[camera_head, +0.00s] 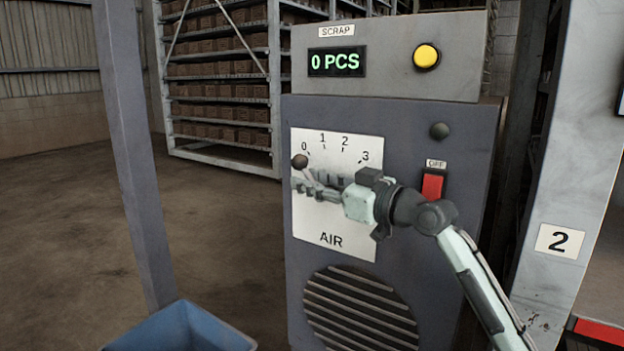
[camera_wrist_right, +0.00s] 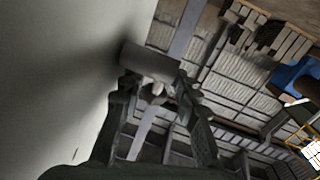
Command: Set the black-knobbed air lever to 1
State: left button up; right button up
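The air lever has a dark round knob (camera_head: 300,161) and a thin pale rod, on a white plate marked AIR (camera_head: 345,240) with 0, 1, 2 and 3. The knob is just below the 0. My right gripper (camera_head: 305,182) is in front of the plate, its fingers pointing left, below the knob and beside the rod. In the wrist view its fingers (camera_wrist_right: 157,85) are apart. A dark blunt shape and a small pale piece show between the tips; I cannot tell whether they touch. My left gripper is not in view.
The cabinet carries a scrap display (camera_head: 337,62) reading 0 PCS, a yellow button (camera_head: 426,56) and a red switch (camera_head: 432,187) labelled OFF, close to my right wrist. A grey post (camera_head: 135,150) and a blue bin (camera_head: 185,330) stand to the left.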

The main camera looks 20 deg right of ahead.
jog(key=shift+c, duration=0.4)
jog(key=shift+w, duration=0.1)
grip_shut()
